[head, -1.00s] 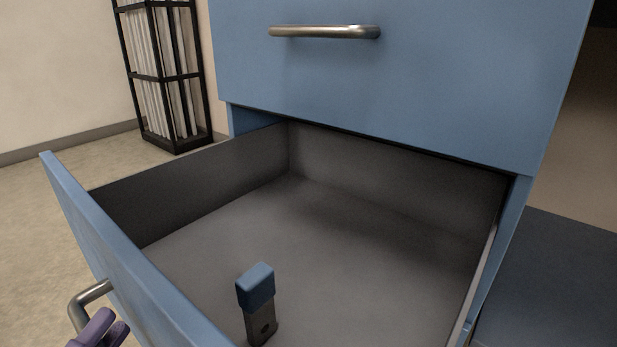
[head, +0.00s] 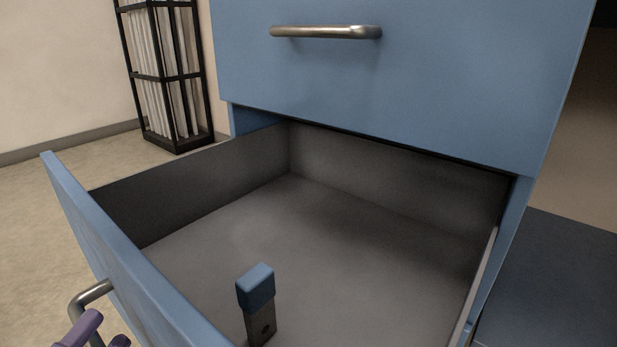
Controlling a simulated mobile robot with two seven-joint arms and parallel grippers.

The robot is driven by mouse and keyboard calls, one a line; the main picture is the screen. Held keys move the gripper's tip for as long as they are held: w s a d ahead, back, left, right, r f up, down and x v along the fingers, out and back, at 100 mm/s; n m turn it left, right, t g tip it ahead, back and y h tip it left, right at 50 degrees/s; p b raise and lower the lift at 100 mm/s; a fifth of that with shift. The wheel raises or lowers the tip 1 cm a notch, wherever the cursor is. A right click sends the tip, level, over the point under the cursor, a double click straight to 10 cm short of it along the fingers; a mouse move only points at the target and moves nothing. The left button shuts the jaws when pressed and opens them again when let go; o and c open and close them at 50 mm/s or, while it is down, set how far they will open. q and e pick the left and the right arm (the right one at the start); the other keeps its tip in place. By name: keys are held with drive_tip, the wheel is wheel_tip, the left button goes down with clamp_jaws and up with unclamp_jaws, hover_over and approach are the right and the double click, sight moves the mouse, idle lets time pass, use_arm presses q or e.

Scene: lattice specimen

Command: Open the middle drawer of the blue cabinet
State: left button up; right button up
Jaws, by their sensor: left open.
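The blue cabinet (head: 420,85) fills the upper middle of the head view. A drawer below its upper front is pulled well out, and its grey inside (head: 345,245) shows. The drawer's blue front (head: 125,265) is at the left, with a metal bar handle (head: 88,292) on its outer face. A blue-tipped grey piece (head: 256,295) shows in front of the drawer floor. It looks like a finger of my right gripper; the rest is out of frame.
The closed front above the open drawer has its own metal handle (head: 325,32). A black rack (head: 170,75) with pale upright items stands on the floor behind at the left. A dark flat surface (head: 555,285) lies right of the cabinet. The floor at the left is clear.

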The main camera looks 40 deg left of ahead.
use_arm(q)
drive_tip(key=v, duration=0.9)
drive_tip(key=shift+b, duration=0.35)
